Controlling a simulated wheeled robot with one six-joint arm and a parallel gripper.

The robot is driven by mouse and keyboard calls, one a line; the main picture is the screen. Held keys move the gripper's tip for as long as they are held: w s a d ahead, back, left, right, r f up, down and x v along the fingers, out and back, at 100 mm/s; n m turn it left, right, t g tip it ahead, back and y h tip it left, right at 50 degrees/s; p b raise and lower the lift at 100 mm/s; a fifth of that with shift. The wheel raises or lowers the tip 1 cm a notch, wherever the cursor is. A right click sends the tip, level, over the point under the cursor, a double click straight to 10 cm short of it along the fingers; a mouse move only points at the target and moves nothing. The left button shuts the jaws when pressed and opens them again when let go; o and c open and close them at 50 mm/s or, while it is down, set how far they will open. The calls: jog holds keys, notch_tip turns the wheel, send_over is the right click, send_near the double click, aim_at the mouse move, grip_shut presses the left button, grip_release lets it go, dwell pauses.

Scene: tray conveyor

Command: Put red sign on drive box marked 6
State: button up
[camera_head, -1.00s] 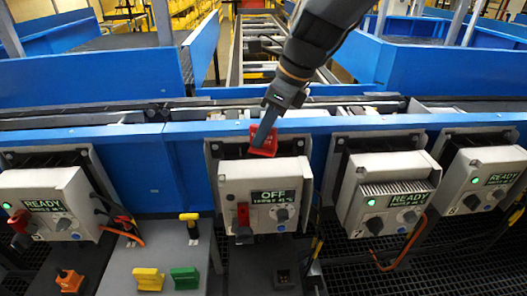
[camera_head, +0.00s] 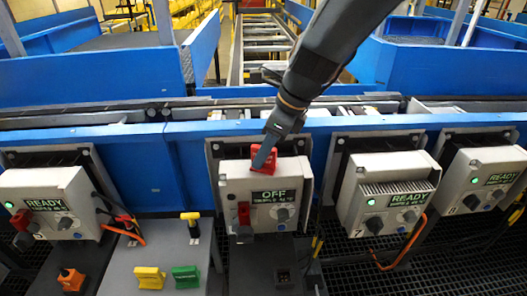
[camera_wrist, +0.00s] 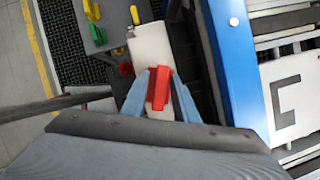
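The red sign (camera_head: 267,157) is at the top edge of the middle drive box (camera_head: 231,190), whose display reads OFF. My gripper (camera_head: 264,156) comes down from above and is shut on the sign. In the wrist view the red sign (camera_wrist: 159,88) sits between the two blue-grey fingers, over the pale box top (camera_wrist: 151,46). I cannot tell whether the sign touches the box. I cannot read a number on this box; it stands left of the one marked 7. A red switch piece (camera_head: 243,213) is on its front.
Drive boxes marked READY stand at left (camera_head: 35,190), right (camera_head: 368,188) and far right (camera_head: 465,175). Yellow (camera_head: 149,277), green (camera_head: 186,276) and orange (camera_head: 71,279) tags are on the grey surfaces in front. A blue conveyor rail (camera_head: 375,127) runs behind the boxes.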

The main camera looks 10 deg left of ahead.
jog(key=shift+r, duration=0.1)
jog(key=shift+r, duration=0.25)
jog(key=v, duration=1.1)
jog(key=shift+d+r+b, duration=0.25)
jog(key=shift+b, duration=0.15)
jog(key=s+d+f+n+h, duration=0.2)
jog(key=s+d+f+n, duration=0.2)
jog(key=d+f+n, duration=0.5)
jog(key=s+d+f+n+h, duration=0.2)
jog(key=s+d+f+n, duration=0.2)
jog(key=d+f+n, duration=0.6)
jog(key=shift+s+d+n, duration=0.35)
jog(key=shift+d+n, duration=0.05)
jog(key=shift+d, duration=1.9)
